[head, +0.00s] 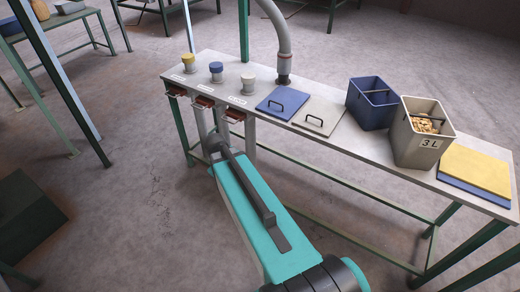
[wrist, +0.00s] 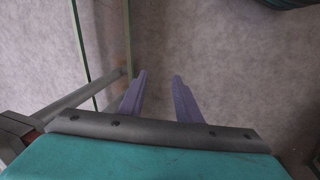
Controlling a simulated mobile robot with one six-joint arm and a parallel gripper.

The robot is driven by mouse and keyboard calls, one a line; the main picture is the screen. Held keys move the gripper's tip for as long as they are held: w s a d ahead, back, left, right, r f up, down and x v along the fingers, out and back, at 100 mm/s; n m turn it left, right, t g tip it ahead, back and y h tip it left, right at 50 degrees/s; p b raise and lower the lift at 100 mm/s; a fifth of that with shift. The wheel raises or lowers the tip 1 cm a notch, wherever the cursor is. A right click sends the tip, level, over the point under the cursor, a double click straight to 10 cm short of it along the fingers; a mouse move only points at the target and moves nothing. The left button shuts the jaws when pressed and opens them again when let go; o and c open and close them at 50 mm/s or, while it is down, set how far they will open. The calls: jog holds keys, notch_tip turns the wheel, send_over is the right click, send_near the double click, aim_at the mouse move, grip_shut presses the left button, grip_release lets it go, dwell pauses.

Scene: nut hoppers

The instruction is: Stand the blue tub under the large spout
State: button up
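The blue tub (head: 368,118) stands upright on the bench, right of the middle, with a dark bar across its open top. It looks empty as far as I can see in. The large spout (head: 284,76) is the dark end of a thick grey pipe coming down over the bench's back edge, left of the tub. A blue lid (head: 275,103) with a handle lies flat just in front of the spout. My gripper (wrist: 160,82) is open and empty in the wrist view, with two purple-grey fingers over bare floor. In the head view its fingers are not clear; my arm reaches to the bench's front left.
A cream tub (head: 415,153) marked 3 L, holding nuts, stands close right of the blue tub. A pale lid (head: 318,123) lies left of them; yellow and blue slabs (head: 477,168) lie at the right end. Bench legs (wrist: 80,40) show near my gripper.

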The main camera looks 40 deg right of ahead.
jog(key=s+a+f+m+g+y+b, duration=0.1)
jog(key=s+a+f, duration=0.3)
jog(key=a+f, duration=0.3)
jog(key=s+a+f+m+g+y+b, duration=0.1)
jog(key=s+a+f+b, duration=0.1)
jog(key=s+a+f, duration=0.35)
jog(key=s+a+f+g+b, duration=0.3)
jog(key=s+f+b, duration=0.3)
jog(key=s+f, duration=1.3)
jog(key=shift+s+a+f+m+g+y, duration=0.2)
jog(key=shift+s+f+m+g+y, duration=0.15)
jog(key=shift+f+g, duration=0.4)
jog(key=shift+w+d, duration=0.1)
